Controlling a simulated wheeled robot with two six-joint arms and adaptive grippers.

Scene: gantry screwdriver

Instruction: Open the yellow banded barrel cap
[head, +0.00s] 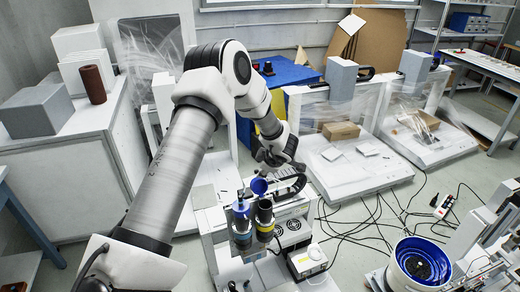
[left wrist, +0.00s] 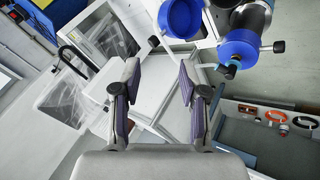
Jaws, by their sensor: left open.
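The yellow banded barrel (head: 265,218) is a dark upright cylinder with a thin yellow band low on its side, in the middle of the head view. A round blue cap (head: 259,186) stands raised just above its top. Beside it on the left is a second barrel (head: 242,228) with a blue top. In the left wrist view a hollow blue cup-shaped part (left wrist: 181,18) and a blue round part (left wrist: 238,48) with dark knobs show at the top; which barrel each belongs to is unclear. My left gripper (head: 280,158) is open and empty, above and behind the barrels; its spread fingers show in the wrist view (left wrist: 157,88).
The barrels sit on a white machine (head: 293,225) with round fans. Cables lie on the floor to its right. A blue bowl feeder (head: 422,262) stands at lower right. White stations with clear covers (head: 345,175) stand behind. A white cabinet (head: 65,170) is at left.

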